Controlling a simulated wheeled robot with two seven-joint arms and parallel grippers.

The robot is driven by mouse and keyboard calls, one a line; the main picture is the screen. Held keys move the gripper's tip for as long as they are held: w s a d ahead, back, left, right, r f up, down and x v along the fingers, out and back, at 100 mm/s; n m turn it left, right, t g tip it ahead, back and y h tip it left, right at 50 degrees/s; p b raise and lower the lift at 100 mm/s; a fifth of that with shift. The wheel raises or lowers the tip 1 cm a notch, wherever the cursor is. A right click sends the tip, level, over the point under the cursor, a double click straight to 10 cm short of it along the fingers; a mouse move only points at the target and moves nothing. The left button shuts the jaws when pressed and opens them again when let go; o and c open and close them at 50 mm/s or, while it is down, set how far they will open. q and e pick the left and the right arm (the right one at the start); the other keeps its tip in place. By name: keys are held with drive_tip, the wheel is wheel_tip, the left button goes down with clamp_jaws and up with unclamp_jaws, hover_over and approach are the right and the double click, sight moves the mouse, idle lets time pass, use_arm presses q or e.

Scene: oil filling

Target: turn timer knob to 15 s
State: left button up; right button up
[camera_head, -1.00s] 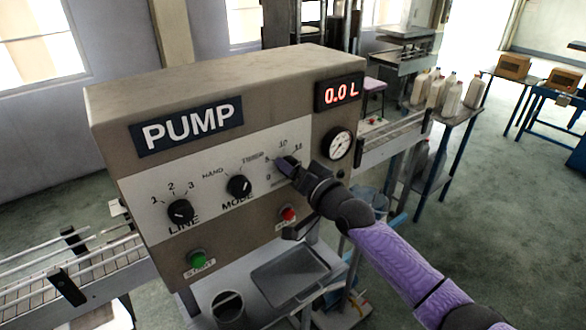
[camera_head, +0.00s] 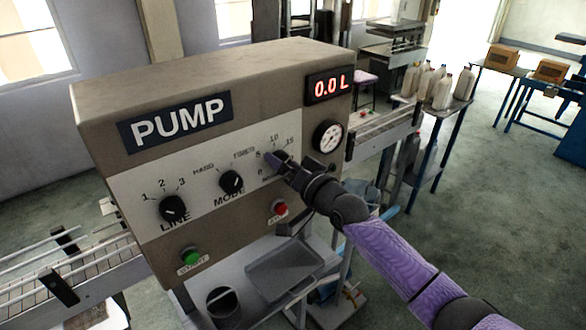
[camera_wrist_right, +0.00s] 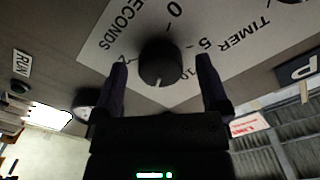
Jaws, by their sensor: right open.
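The timer knob (camera_wrist_right: 161,62) is a dark round knob on the white panel. In the wrist view it sits between the two fingers of my right gripper (camera_wrist_right: 162,84), which are open with a gap on each side. A pale mark on the knob's rim points down in that view; the 0 is above it and the 5 to its right. Which number the mark meets is unclear. In the head view my right gripper (camera_head: 273,159) covers the knob, below the printed 10 and 15. My left gripper is out of view.
The pump box (camera_head: 205,85) also has a LINE knob (camera_head: 173,208), a MODE knob (camera_head: 231,181), a green start button (camera_head: 190,256), a red button (camera_head: 279,208), a gauge (camera_head: 328,136) and a display (camera_head: 330,87) reading 0.0 L. A tray (camera_head: 285,268) lies below.

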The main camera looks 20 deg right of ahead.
drive_tip(key=v, duration=0.9)
drive_tip(key=shift+s, duration=0.15)
drive_tip(key=shift+d, duration=0.1)
